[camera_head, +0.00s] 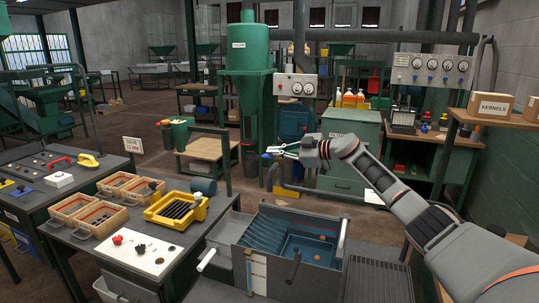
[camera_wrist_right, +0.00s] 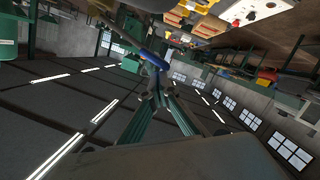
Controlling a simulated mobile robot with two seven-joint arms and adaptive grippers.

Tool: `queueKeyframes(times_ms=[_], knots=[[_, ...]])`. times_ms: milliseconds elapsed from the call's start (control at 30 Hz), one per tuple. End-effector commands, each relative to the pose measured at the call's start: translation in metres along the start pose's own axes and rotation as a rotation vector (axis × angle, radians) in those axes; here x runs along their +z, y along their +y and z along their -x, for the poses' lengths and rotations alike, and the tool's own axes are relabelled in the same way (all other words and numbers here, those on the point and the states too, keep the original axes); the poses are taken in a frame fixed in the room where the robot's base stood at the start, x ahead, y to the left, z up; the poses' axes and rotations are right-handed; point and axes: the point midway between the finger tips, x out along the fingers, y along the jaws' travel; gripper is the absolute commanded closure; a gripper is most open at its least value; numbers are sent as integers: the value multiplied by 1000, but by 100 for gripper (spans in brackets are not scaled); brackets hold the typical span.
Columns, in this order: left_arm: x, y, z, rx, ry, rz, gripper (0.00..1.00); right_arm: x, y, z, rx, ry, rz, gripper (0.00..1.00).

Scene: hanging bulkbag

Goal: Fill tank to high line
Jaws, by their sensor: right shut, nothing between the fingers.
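An open metal tank (camera_head: 272,246) stands at the bottom centre of the head view. Its inside is blue, with ribbed sloping plates on the left and small orange-brown round items on the right. A narrow upright strip (camera_head: 249,275) is on its front; I cannot make out a high line or a clear liquid level. My right gripper (camera_head: 272,151) is shut and empty, raised beyond the tank, in front of the green hopper's base. In the wrist view its fingers (camera_wrist_right: 155,85) meet near a blue item (camera_wrist_right: 153,58), contact unclear. My left gripper is not in view.
A bench with a yellow tray (camera_head: 177,208), wooden boxes (camera_head: 75,205) and a white panel (camera_head: 140,252) with knobs stands left. A tall green hopper (camera_head: 248,50), gauge panels (camera_head: 296,85) and a green cabinet (camera_head: 350,130) stand behind. A shelf with cartons (camera_head: 491,105) is right.

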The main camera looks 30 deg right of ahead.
Motion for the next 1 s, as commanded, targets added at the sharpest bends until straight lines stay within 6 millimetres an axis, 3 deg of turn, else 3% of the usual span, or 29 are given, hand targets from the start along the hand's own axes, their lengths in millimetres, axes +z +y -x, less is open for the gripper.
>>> queueKeyframes(times_ms=[33,133,400,600,1000], knots=[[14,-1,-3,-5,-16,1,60,7,0,16,2,-7,4,100],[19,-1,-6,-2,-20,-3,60,7,2,37,2,-6,3,100],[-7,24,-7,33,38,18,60,5,7,80,2,-1,2,100],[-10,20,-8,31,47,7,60,4,8,92,2,1,0,100],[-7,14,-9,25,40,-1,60,3,9,93,2,2,1,100]])
